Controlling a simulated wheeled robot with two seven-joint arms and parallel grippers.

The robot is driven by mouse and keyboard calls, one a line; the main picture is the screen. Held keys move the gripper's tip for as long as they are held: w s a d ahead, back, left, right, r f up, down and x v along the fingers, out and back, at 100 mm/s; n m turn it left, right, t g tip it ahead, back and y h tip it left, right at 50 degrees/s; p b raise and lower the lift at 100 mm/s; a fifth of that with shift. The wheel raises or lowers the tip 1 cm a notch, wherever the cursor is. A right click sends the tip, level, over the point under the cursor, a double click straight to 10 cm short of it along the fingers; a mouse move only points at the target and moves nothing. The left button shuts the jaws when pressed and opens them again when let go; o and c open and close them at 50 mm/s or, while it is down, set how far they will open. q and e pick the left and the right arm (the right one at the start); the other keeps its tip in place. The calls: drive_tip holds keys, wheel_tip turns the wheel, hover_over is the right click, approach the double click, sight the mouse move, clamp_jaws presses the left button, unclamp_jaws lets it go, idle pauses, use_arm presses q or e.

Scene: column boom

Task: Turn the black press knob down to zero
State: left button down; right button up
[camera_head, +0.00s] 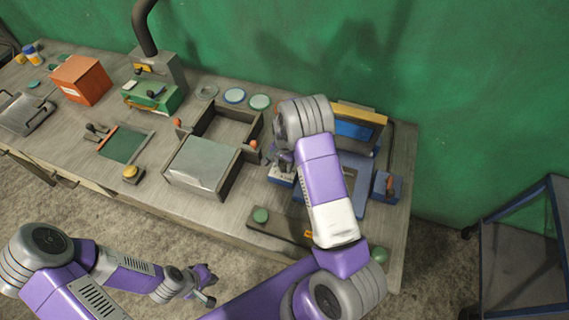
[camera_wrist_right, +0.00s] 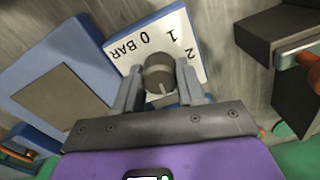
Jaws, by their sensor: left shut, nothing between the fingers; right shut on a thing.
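The black press knob (camera_wrist_right: 158,72) sits on a white dial plate (camera_wrist_right: 178,38) marked "0 BAR", 1 and 2 in the right wrist view. My right gripper (camera_wrist_right: 157,78) is shut on the knob, one finger on each side. In the head view the dial plate (camera_head: 281,177) shows partly beside my right gripper (camera_head: 283,160), and the knob is hidden there. The blue press (camera_head: 372,195) stands behind my right arm, which covers part of it. My left gripper (camera_head: 206,287) is shut and empty, low in front of the bench.
An open-topped box (camera_head: 232,178) with a grey lid panel (camera_head: 203,163) stands left of the dial. A green machine (camera_head: 153,98), an orange box (camera_head: 82,79) and round dishes (camera_head: 234,96) are further left and back. A blue-framed cart (camera_head: 525,250) stands at right.

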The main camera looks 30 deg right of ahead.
drive_tip(key=shift+c, duration=0.6)
